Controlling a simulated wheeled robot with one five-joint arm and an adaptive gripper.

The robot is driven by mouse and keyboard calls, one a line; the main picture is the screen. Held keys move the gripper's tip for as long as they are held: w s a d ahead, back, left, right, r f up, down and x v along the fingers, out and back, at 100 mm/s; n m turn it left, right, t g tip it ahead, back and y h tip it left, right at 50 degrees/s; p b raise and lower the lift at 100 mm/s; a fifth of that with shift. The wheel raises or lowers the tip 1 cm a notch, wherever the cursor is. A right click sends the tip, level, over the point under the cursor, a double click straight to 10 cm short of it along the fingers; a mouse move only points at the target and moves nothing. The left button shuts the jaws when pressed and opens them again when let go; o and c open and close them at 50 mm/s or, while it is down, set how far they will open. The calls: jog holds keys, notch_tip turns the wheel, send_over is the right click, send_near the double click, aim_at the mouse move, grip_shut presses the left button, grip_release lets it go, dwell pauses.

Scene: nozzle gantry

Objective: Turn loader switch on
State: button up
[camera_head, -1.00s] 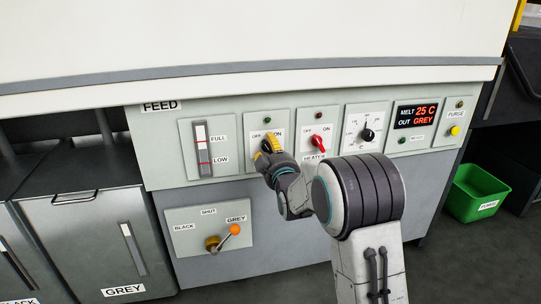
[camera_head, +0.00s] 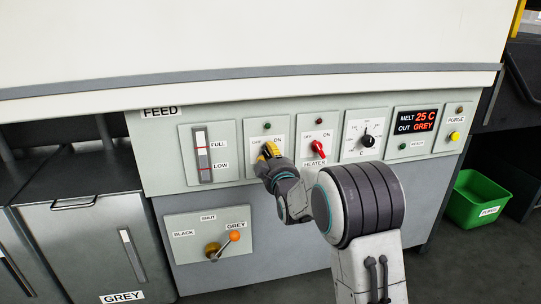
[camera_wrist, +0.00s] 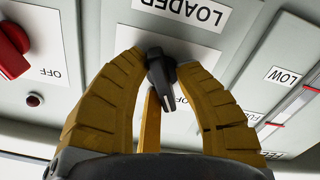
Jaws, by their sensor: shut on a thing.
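The loader switch is a black knob (camera_wrist: 160,68) with a pale pointer mark, on the panel under the LOADER label (camera_wrist: 185,10) in the wrist view. My gripper (camera_wrist: 160,78) has its yellow fingers closed around this knob. The pointer faces down and slightly right in the wrist view, which is upside down to the panel. I cannot tell for sure which setting it is at. In the head view my gripper (camera_head: 268,151) covers most of the switch, between its OFF and ON labels. The small lamp (camera_head: 267,126) above it looks dark green.
The red heater switch (camera_head: 318,148) is close to the right of my gripper. A temperature dial (camera_head: 368,141) and a display (camera_head: 416,120) are further right. The feed level gauge (camera_head: 203,155) is to the left. An orange-tipped lever (camera_head: 234,237) is below.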

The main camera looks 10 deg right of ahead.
jog(key=shift+r+m, duration=0.1)
jog(key=shift+m, duration=0.2)
grip_shut()
jog(key=m, duration=0.5)
jog(key=shift+d, duration=0.1)
jog(key=m, duration=0.6)
jog(key=shift+f, duration=0.2)
jog(key=shift+m, duration=0.4)
jog(key=o, duration=0.9)
grip_release()
jog(key=shift+f, duration=0.1)
jog(key=shift+c, duration=0.2)
